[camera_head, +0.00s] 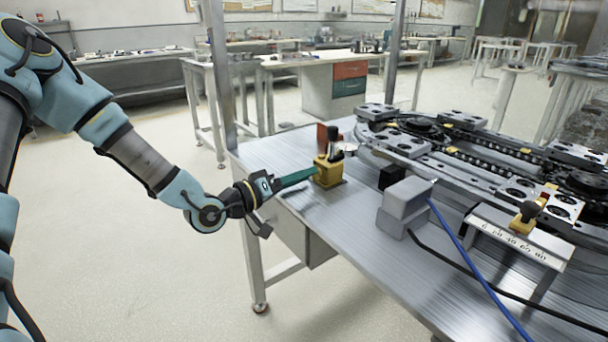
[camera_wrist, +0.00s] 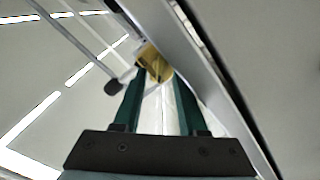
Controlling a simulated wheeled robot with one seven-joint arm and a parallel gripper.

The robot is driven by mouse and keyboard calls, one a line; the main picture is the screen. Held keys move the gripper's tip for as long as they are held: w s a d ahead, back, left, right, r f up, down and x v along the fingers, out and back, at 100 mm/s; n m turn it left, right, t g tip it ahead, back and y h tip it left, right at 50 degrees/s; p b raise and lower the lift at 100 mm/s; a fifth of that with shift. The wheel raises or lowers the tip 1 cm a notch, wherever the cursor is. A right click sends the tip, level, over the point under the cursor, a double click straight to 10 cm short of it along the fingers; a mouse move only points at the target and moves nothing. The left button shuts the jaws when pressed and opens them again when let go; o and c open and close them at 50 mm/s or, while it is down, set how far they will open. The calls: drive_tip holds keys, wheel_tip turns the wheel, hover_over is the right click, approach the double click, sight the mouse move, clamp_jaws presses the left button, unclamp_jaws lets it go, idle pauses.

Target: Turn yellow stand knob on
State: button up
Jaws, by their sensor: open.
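A yellow stand (camera_head: 328,172) sits near the left edge of the metal table, with a black knob or post on its top. My gripper (camera_head: 306,175) comes in from the left with its green fingers pointing at the stand, their tips close to its left side. In the wrist view, my gripper (camera_wrist: 156,80) has its two green fingers apart, with nothing held between them. A yellow part (camera_wrist: 155,63) shows just beyond and between the fingertips. I cannot tell whether the fingers touch it. The stand's far side is hidden.
A ring track (camera_head: 460,150) with dark carriages fills the right of the table (camera_head: 350,235). A grey box (camera_head: 405,205) with blue and black cables stands right of the stand. A metal post (camera_head: 218,75) rises behind my arm.

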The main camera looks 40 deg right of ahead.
drive_tip(key=shift+d, duration=0.35)
drive_tip(key=shift+c, duration=0.3)
clamp_jaws()
